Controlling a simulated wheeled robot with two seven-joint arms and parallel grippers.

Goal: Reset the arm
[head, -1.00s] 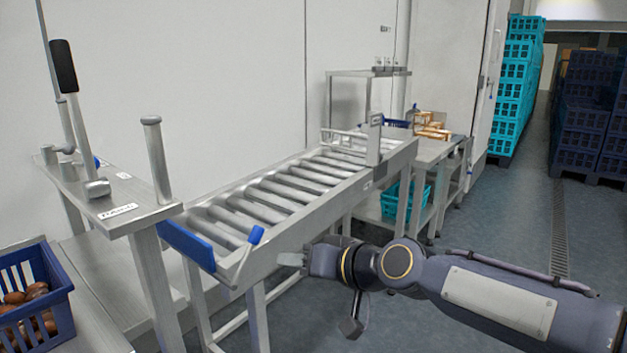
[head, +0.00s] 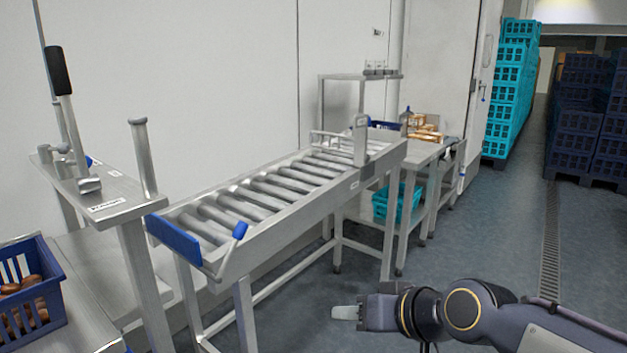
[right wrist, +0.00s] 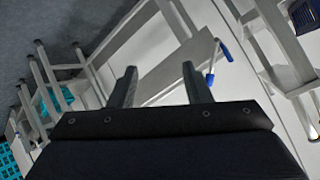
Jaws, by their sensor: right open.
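My right gripper (head: 346,312) is at the lower middle of the head view, over the floor in front of the roller conveyor and apart from it. In the right wrist view its two fingers (right wrist: 160,85) stand apart with nothing between them. My right arm comes in from the lower right corner. My left gripper is not in view.
The roller conveyor (head: 352,184) with a blue end plate (head: 173,241) stands left of the gripper. A lever stand (head: 115,212) and a blue crate (head: 60,297) of dates are further left. Teal crates (head: 508,90) are stacked at the back. Floor around the gripper is clear.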

